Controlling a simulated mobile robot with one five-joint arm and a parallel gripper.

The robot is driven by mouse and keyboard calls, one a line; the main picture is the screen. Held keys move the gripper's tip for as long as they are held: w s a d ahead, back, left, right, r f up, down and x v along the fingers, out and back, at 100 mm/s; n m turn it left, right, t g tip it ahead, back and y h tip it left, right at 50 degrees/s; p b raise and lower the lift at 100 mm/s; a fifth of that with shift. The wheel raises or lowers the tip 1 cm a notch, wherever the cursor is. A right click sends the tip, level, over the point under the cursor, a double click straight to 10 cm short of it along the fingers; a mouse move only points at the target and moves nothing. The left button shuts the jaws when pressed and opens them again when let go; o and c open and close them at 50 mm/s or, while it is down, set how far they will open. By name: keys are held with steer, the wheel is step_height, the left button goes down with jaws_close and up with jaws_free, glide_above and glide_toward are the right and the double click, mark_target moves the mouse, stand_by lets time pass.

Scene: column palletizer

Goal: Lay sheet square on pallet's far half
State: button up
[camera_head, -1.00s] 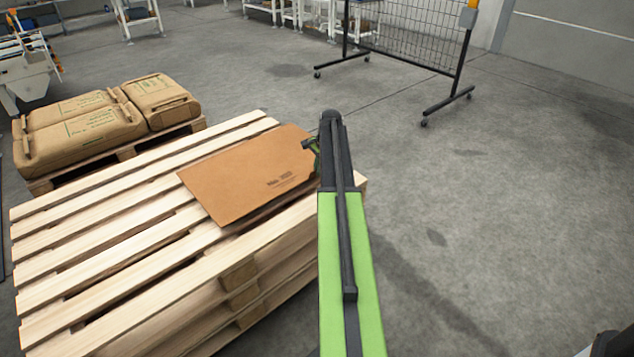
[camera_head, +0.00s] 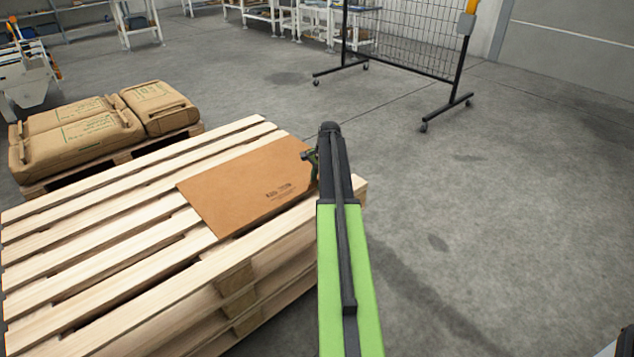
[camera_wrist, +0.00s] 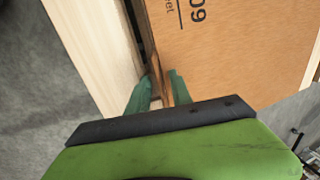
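The brown cardboard sheet (camera_head: 245,188), with dark print, is over the right end of the light wooden pallet stack (camera_head: 120,272). Its long edges run roughly along the slats. I cannot tell whether it touches the slats or is just above them. My gripper (camera_head: 312,168) is at the sheet's right edge, near the pallet's right end. In the wrist view, the green fingers of my gripper (camera_wrist: 158,88) stand on either side of the edge of the sheet (camera_wrist: 235,55), closed on it. A pale slat of the pallet (camera_wrist: 95,35) shows left of it.
A lower pallet with several brown sacks (camera_head: 75,130) stands behind on the left. A wheeled mesh fence (camera_head: 405,40) stands at the back. White work tables (camera_head: 280,20) are farther off. The grey floor to the right is clear.

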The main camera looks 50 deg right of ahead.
steer(key=p+v, duration=1.2)
steer(key=shift+r, duration=0.1)
steer(key=w+a+n+g, duration=0.15)
steer(key=a+n, duration=0.25)
steer(key=a, duration=0.8)
steer(key=w+a+n+t, duration=0.1)
steer(key=w+a+n, duration=0.15)
steer(key=a, duration=1.05)
steer(key=s+a+n, duration=0.3)
steer(key=a+n, duration=0.1)
steer(key=a, duration=0.6)
steer(key=s+a+n+g, duration=0.1)
steer(key=s+a+n, duration=0.2)
steer(key=a, duration=0.7)
steer(key=s+a+n+g, duration=0.1)
steer(key=s+a+n, duration=0.2)
steer(key=a, duration=0.7)
steer(key=shift+f+n, duration=0.35)
steer(key=shift+n, duration=0.8)
